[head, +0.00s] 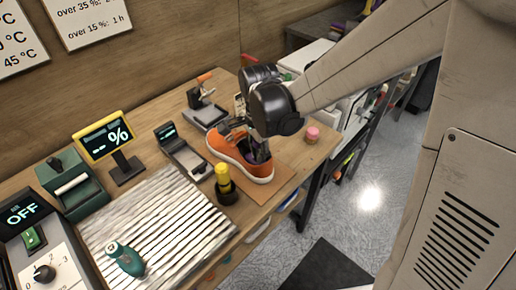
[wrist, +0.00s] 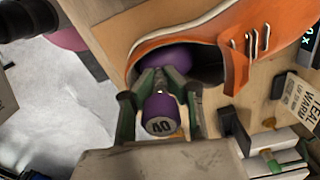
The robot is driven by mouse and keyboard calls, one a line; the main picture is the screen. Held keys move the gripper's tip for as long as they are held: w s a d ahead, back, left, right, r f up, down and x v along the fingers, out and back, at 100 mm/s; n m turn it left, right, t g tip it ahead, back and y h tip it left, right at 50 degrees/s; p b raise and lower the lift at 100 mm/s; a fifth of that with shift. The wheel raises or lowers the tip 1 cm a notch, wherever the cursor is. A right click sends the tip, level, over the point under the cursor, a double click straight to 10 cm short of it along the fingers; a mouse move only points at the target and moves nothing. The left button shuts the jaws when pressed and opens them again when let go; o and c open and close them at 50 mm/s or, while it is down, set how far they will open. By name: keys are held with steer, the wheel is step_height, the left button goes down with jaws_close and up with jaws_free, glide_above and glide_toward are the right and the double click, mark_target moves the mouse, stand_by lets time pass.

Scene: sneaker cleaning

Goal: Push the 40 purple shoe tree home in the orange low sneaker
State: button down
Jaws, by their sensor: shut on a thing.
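The orange low sneaker (head: 228,155) sits on a tan board near the right end of the bench. In the wrist view the sneaker (wrist: 190,32) shows its opening and laces. The purple shoe tree (wrist: 161,109) has its "40" end toward the wrist camera. Its far purple part lies inside the sneaker's opening, and how deep it sits is hidden. My gripper (wrist: 161,92) is shut on the shoe tree, one finger on each side of it. In the head view my gripper (head: 257,148) points down into the sneaker, with the shoe tree mostly hidden.
A yellow-topped dark bottle (head: 224,185) stands just left of the sneaker. A small scale-like device (head: 182,150) lies behind it. A pink round item (head: 312,134) stands to the right, near the bench edge. A ribbed pale mat (head: 160,228) and teal tool (head: 126,259) lie at the left.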

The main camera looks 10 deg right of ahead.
steer(key=shift+f, duration=0.15)
steer(key=c, duration=1.7)
jaws_free()
steer(key=shift+c, duration=0.2)
